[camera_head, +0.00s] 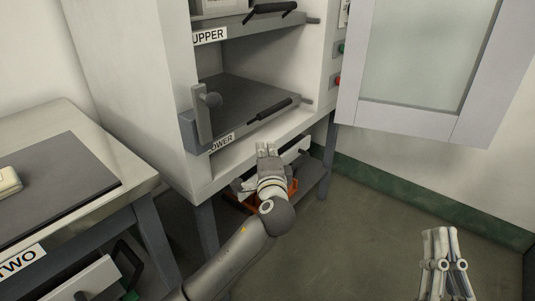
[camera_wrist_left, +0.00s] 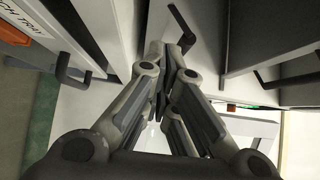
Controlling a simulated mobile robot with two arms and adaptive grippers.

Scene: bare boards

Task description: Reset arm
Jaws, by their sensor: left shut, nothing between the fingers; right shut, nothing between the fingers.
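My left gripper (camera_head: 267,150) is shut and empty in front of the cabinet, just below the shelf labelled LOWER (camera_head: 245,112). Its arm comes in from the bottom left. In the left wrist view the fingers of my left gripper (camera_wrist_left: 160,60) are closed together, with nothing between them. My right gripper (camera_head: 439,235) is at the bottom right over the floor. It is shut and empty, with its fingers pointing up the picture.
The white cabinet (camera_head: 130,75) stands open, its glazed door (camera_head: 400,120) swung right. An UPPER shelf (camera_head: 250,28) is above. An orange item (camera_head: 293,186) is partly hidden under the cabinet. A bench labelled TWO (camera_head: 115,165) is at left. Floor (camera_head: 360,230) between the grippers is clear.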

